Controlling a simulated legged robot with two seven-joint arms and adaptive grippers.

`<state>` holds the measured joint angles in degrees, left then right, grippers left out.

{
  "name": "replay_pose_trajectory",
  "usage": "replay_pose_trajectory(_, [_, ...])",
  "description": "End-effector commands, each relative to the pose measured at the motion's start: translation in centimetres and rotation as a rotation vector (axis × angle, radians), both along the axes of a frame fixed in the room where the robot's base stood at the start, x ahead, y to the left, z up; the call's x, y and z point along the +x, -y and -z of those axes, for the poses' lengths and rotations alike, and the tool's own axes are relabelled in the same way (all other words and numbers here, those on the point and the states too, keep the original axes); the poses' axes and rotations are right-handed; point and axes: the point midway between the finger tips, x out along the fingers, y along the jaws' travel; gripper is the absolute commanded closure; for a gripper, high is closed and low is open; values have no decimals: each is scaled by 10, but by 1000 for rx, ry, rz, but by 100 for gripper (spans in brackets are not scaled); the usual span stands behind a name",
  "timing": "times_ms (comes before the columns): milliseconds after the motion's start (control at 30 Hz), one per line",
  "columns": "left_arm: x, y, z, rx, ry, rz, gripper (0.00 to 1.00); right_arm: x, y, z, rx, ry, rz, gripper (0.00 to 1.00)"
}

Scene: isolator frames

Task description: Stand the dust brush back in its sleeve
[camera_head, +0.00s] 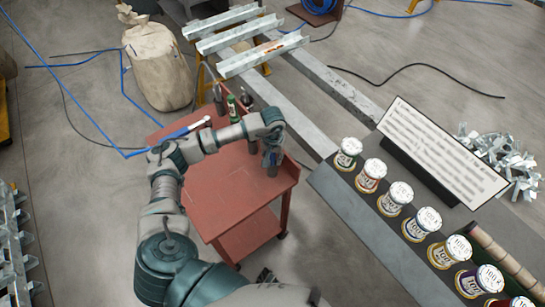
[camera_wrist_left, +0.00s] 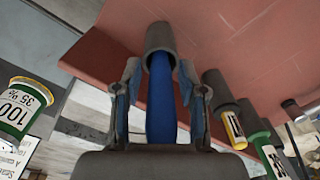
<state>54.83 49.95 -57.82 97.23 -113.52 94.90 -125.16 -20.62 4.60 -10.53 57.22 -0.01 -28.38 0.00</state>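In the left wrist view a blue handle (camera_wrist_left: 161,105) lies between the fingers of my left gripper (camera_wrist_left: 160,78). Its far end is in the mouth of a grey sleeve (camera_wrist_left: 160,38). The fingers are spread with a gap on each side of the handle. Whether the handle belongs to the dust brush cannot be told; no bristles show. In the head view my left gripper (camera_head: 272,150) points down over the right part of the red cart, just above a grey sleeve (camera_head: 272,170). A long blue and white stick (camera_head: 182,132) lies at the cart's left. My right gripper is out of view.
The red cart (camera_head: 232,190) also carries several other sleeves, one with a green tool (camera_head: 232,107). A yellow-labelled tool (camera_wrist_left: 233,130) stands beside the gripper. A grey bench (camera_head: 350,215) with several labelled jars and a sign (camera_head: 440,150) is at right. A sack (camera_head: 157,65) stands behind.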

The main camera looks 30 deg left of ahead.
Motion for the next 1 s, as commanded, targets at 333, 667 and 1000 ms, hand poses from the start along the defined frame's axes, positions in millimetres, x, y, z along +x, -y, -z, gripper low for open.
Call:
replay_pose_trajectory(333, [0,0,-3,0,1,0,49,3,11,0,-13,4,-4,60])
replay_pose_trajectory(667, [0,0,-63,-1,4,1,49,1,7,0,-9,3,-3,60])
replay_pose_trajectory(1000, [-1,1,-115,-1,0,0,49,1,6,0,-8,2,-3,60])
